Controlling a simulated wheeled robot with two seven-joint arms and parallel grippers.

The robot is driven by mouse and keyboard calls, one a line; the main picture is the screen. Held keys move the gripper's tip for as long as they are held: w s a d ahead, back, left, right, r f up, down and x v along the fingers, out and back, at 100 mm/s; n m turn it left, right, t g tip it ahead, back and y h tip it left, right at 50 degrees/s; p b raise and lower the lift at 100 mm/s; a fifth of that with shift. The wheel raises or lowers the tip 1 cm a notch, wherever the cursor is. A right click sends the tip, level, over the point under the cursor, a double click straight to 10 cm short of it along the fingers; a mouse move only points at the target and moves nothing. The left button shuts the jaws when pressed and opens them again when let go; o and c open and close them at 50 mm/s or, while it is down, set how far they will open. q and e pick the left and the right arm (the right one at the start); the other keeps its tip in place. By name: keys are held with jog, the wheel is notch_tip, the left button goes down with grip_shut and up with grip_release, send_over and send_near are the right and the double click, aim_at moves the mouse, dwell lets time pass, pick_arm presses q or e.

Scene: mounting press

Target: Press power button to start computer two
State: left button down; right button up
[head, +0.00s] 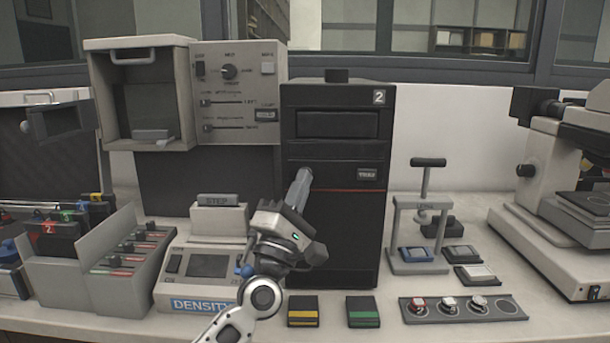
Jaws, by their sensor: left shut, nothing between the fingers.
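Computer two (343,237) is a black tower in the middle of the head view, marked with a white "2" at its upper right. It has a drive slot near the top, a small label on the right and a thin red line across its front. My left gripper (304,175) is shut and empty, its fingers pointing up at the left part of the tower's front, near the red line. I cannot tell whether the fingertips touch it. No power button can be made out; the gripper hides part of the front. My right gripper is not in view.
Left of the tower are a density meter (201,265) and a grey control panel (238,95). A yellow-striped block (303,311) and a green-striped block (363,312) lie in front of it. Right are a small press (424,225), a sample tray (463,308) and a microscope (560,235).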

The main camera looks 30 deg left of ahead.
pick_arm(q)
jog(key=shift+w+a, duration=0.15)
jog(key=shift+w, duration=0.05)
dwell(0.3)
dwell(0.3)
jog(key=shift+s+d, duration=0.4)
jog(key=shift+s, duration=0.25)
jog(key=shift+s+d+p, duration=0.35)
jog(key=shift+s+d, duration=0.1)
jog(key=shift+s, duration=0.25)
jog(key=shift+s+d+p, duration=0.3)
jog(key=shift+s+d, duration=0.1)
jog(key=shift+s, duration=0.35)
jog(key=shift+s+d+p, duration=0.35)
jog(key=shift+s+d, duration=0.1)
jog(key=shift+s, duration=0.25)
